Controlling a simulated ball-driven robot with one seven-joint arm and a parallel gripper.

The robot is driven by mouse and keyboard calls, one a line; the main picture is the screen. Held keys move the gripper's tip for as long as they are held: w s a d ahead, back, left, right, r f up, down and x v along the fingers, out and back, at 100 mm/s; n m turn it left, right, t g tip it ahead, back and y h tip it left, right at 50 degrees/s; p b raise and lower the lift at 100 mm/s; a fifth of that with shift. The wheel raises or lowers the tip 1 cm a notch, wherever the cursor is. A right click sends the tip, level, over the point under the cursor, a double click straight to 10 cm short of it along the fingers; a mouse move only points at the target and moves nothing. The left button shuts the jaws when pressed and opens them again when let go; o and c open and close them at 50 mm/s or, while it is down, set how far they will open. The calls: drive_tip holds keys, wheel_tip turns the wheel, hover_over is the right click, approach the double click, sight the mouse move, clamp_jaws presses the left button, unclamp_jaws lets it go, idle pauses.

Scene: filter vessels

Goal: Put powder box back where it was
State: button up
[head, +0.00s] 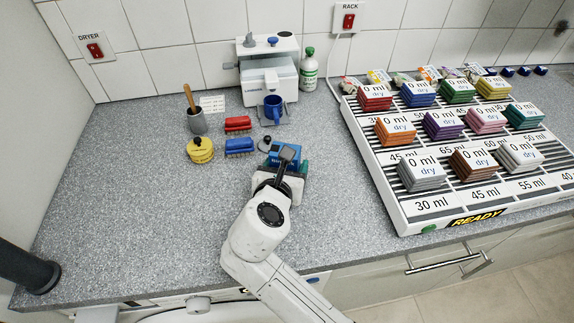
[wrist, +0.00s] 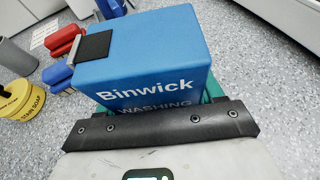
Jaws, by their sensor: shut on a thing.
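The powder box is a blue box (head: 284,155) lettered "Binwick WASHING", with a dark tab on its top. It is in front of the blue mug in the head view and fills the middle of the wrist view (wrist: 145,65). My gripper (head: 287,166) is shut on the box, with its teal fingers at the sides. My wrist hides part of the box in the head view. I cannot tell whether its base touches the counter.
Left of the box are a blue brush (head: 239,146), a red brush (head: 237,124), a yellow soap tub (head: 200,151) and a grey cup (head: 197,122). A blue mug (head: 273,108) stands behind. The white rack (head: 408,214) is right. The left front counter is clear.

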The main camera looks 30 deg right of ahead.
drive_tip(key=shift+f, duration=0.15)
drive_tip(key=o, duration=1.3)
drive_tip(key=shift+c, duration=0.2)
drive_tip(key=shift+r, duration=0.2)
drive_tip(key=v, duration=1.2)
drive_tip(key=shift+a, duration=0.1)
